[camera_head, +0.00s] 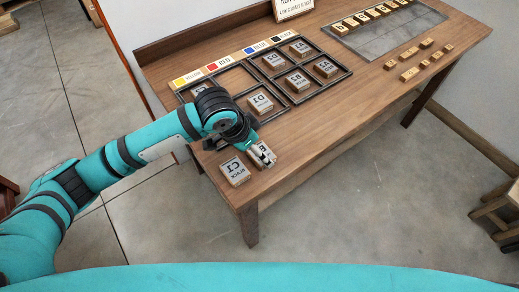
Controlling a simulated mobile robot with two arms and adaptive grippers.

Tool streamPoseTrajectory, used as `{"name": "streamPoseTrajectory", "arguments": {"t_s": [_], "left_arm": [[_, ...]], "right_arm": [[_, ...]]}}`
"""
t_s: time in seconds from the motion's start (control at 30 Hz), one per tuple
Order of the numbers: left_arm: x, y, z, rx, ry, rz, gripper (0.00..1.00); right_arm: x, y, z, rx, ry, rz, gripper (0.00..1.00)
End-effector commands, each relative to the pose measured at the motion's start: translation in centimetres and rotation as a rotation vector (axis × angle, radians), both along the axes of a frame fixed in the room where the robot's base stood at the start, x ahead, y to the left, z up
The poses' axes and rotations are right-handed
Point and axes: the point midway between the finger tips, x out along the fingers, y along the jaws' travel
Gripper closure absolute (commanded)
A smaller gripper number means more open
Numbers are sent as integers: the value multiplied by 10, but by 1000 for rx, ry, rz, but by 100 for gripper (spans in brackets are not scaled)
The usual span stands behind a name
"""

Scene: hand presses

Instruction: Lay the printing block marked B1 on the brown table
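The brown table (330,125) runs across the upper middle of the view. My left gripper (263,155) is over a pale printing block (262,147) near the table's front left edge. That block's label is partly covered by the fingers; a letter like B shows, but I cannot read the full mark. The block is on or just above the table top; I cannot tell which. Whether the fingers grip it is also unclear. A block marked C1 (235,171) lies flat just left of it. My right gripper is out of view.
A dark divided frame (289,97) holds several more blocks, including one marked D1 (260,103). A colour-label strip (242,54) runs behind it. Small letter pieces (409,74) lie at the right, near a grey tray (385,40).

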Motion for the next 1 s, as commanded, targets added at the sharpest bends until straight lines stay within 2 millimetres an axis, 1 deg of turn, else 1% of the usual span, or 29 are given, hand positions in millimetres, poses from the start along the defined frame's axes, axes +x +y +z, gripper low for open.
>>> {"name": "streamPoseTrajectory", "arguments": {"t_s": [0.03, 0.2, 0.3, 0.4, 0.57, 1.0], "left_arm": [[-2, 4, 13, -3, -5, 0, 11], [-10, 15, 46, -1, -4, -1, 11], [-13, 20, 60, 0, -3, 1, 11], [-16, 23, 70, -1, -2, 0, 11], [-17, 26, 76, 0, 0, 0, 11], [-18, 26, 76, 0, 0, 1, 11]], "right_arm": [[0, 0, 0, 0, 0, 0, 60], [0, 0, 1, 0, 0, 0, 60], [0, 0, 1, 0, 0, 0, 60], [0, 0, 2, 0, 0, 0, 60], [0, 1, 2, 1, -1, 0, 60], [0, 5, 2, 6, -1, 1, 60]]}}
